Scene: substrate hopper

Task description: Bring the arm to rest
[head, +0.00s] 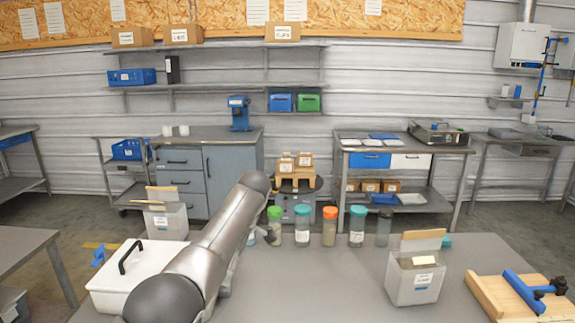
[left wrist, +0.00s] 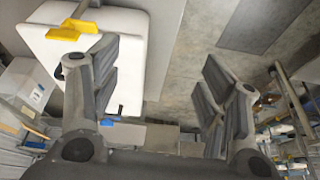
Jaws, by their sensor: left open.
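My left arm (head: 215,240) comes in from the lower left of the head view and reaches up across the near table. Its hand is mostly hidden behind the arm there. In the left wrist view my left gripper (left wrist: 160,95) is open, its two dark fingers wide apart with nothing between them. A white surface (left wrist: 150,55) lies beyond the left finger, and grey floor shows beyond the right one. My right gripper is in neither view.
On the near table (head: 325,275), a white case (head: 110,280) with a black handle lies left of my arm. Several lidded jars, including an orange-lidded one (head: 330,230), stand along the far edge. A clear bin (head: 412,280) and a wooden board (head: 490,297) are at the right. The table's middle is clear.

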